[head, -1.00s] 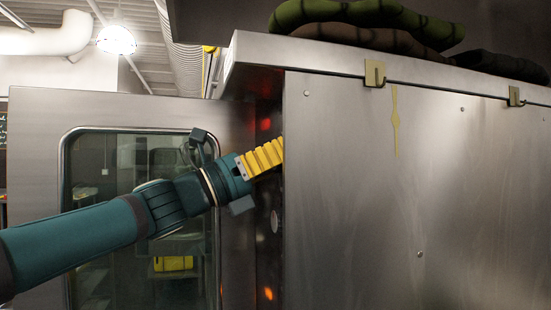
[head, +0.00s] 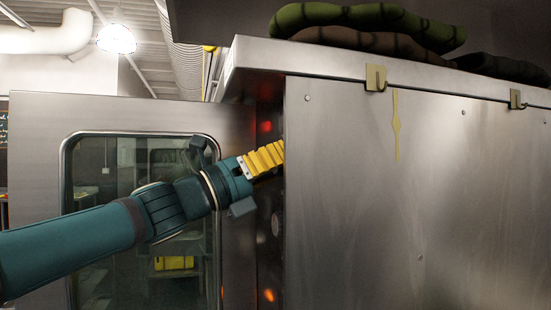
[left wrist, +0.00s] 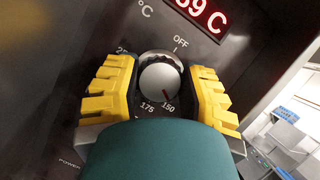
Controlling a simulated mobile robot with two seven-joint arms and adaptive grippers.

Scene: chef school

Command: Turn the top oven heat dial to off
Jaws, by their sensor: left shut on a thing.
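The top oven heat dial (left wrist: 158,84) is a round silver knob on a dark panel in the left wrist view. Its red mark points down, close to the 150 label. The OFF label (left wrist: 181,42) is above the dial, with a small tick under it. My left gripper (left wrist: 163,78) has its yellow fingers on both sides of the dial, shut on it. In the head view the left gripper (head: 263,159) reaches in at the oven's control side, and its fingertips and the dial are hidden behind the steel side panel. My right gripper is not in view.
A red lit display (left wrist: 202,14), partly cut off, sits above the dial. The oven's steel side panel (head: 420,200) fills the right of the head view. An oven door with a window (head: 105,170) stands open behind my arm. Green and dark rolls (head: 370,14) lie on top.

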